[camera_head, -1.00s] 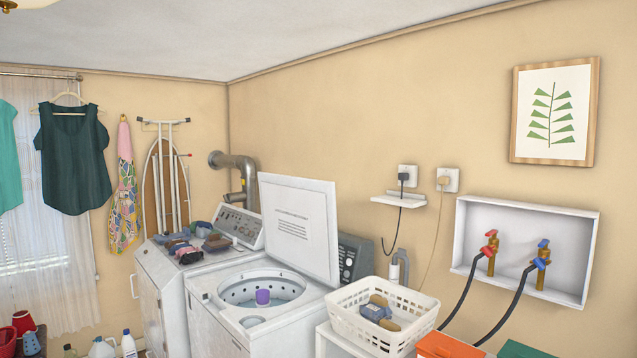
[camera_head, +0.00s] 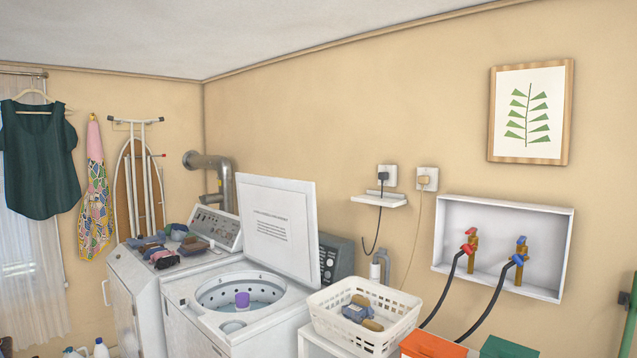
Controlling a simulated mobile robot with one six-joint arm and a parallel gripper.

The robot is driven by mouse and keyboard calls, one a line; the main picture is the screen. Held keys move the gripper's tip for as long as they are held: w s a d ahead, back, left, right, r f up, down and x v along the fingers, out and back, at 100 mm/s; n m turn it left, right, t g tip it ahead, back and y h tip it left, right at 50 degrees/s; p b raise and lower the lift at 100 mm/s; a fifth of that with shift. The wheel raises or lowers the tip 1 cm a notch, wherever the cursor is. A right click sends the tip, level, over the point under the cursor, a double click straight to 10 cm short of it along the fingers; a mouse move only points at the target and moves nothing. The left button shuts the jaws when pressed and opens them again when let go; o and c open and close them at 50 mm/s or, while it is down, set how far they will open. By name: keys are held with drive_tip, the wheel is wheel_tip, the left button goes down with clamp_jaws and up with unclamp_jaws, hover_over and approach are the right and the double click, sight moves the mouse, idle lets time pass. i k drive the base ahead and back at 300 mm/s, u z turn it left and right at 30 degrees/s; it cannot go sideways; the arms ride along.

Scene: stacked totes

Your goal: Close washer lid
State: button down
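The white top-loading washer (camera_head: 190,320) stands at the lower middle. Its lid (camera_head: 277,228) is raised, leaning back and tilted, with printed text on its inner face.
A white basket (camera_head: 362,335) holding rolled items stands just right of the washer, close to the lid's right edge. A dryer (camera_head: 125,293) with folded clothes on top stands to the left. Orange (camera_head: 432,345) and green boxes are at the bottom right.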

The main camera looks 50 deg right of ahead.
sight(277, 216)
drive_tip(key=z, duration=0.85)
drive_tip(key=k, duration=0.95)
drive_tip(key=u, duration=0.05)
drive_tip(key=i, duration=0.85)
drive_tip(key=z, duration=0.05)
